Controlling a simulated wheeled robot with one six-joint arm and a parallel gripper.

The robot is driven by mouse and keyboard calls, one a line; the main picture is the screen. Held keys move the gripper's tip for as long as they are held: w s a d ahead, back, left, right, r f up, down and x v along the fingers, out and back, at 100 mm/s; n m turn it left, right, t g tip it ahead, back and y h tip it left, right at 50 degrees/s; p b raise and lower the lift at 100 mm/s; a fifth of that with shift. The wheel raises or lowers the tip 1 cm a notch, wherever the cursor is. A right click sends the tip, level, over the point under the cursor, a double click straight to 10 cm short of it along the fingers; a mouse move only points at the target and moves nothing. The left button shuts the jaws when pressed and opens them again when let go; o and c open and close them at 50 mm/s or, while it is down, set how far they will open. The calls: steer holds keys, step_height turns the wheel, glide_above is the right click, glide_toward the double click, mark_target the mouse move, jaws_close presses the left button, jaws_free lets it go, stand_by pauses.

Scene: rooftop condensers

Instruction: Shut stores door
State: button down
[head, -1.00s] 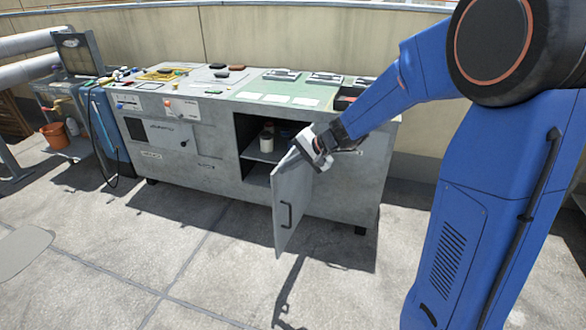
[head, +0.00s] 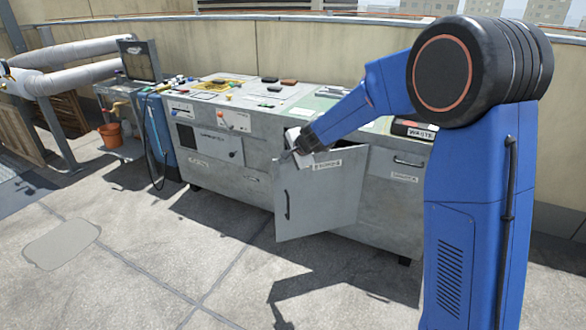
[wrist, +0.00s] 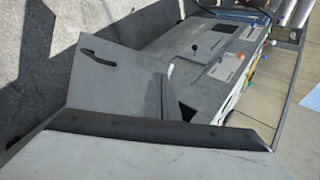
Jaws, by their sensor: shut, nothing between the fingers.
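The stores door (head: 330,205) is a grey panel with a black bar handle and a label near its top. It stands partly open, its handle side at the left swung out from the grey cabinet (head: 225,185). In the wrist view the door (wrist: 118,88) also shows, with a dark gap (wrist: 186,112) beside it. My gripper (head: 284,157) is shut and empty at the door's upper left corner. I cannot tell whether it touches the panel. The cabinet's open inside is hidden behind the door in the head view.
The worktop (head: 262,98) holds several small items and cards. A drawer front (head: 405,170) lies right of the door. A blue unit with a hose (head: 160,130) and an orange bucket (head: 110,134) stand at the left. The concrete floor in front is clear.

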steer(key=shift+w+d, duration=0.25)
steer(key=shift+w, duration=4.65)
steer(key=shift+w+d, duration=0.3)
steer(key=shift+w, duration=4.65)
steer(key=shift+w+d, duration=0.25)
steer(key=shift+w, duration=4.65)
